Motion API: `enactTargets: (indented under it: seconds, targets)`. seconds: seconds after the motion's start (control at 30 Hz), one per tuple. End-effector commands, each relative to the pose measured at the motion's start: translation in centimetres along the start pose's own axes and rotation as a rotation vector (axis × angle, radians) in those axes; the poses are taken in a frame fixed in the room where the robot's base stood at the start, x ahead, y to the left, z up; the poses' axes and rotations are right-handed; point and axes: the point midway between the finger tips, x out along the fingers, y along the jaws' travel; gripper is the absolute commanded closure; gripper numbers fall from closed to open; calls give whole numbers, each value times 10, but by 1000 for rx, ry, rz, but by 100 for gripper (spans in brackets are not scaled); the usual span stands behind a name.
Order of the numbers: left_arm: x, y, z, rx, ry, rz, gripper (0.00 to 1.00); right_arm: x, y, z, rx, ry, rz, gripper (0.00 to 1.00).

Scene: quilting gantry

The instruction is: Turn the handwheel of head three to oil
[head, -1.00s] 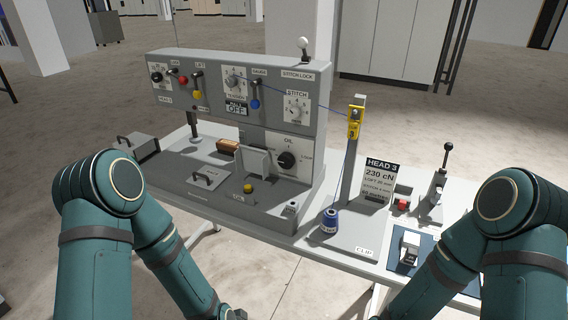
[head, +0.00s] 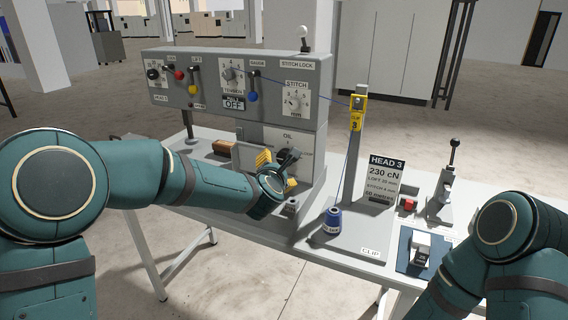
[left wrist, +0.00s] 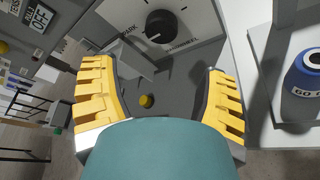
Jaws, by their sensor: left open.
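The handwheel is a round black knob (left wrist: 160,25) with a white pointer mark, on a white dial plate (left wrist: 122,14) at the top of the left wrist view. The mark points down-left, toward the word PARK.
A grey tilted plate (head: 246,157) stands just left of the dial. A yellow button (left wrist: 147,101) sits on the machine base below it. A blue thread spool (head: 332,222) and a post with a yellow clip (head: 356,113) stand to the right.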

Motion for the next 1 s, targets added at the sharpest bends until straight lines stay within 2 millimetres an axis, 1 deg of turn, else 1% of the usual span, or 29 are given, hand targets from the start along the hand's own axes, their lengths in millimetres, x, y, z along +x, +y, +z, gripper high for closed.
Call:
enactTargets:
  seconds: [0.17, 0.4, 0.6, 0.8, 1.0]
  targets:
    - [28, -2, -1, 4, 2, -3, 27, 0, 0, 0, 0, 0, 0, 53]
    - [73, -2, -1, 5, 1, -3, 27, 0, 0, 0, 0, 0, 0, 53]
    - [105, -2, -1, 8, 1, -3, 27, -1, 0, 0, 0, 0, 0, 53]
    - [124, -2, -2, 7, 2, -3, 27, -2, -1, 0, 1, 0, 0, 53]
    - [131, -1, -3, 6, 3, -3, 27, -2, -1, 0, 1, -1, 0, 53]
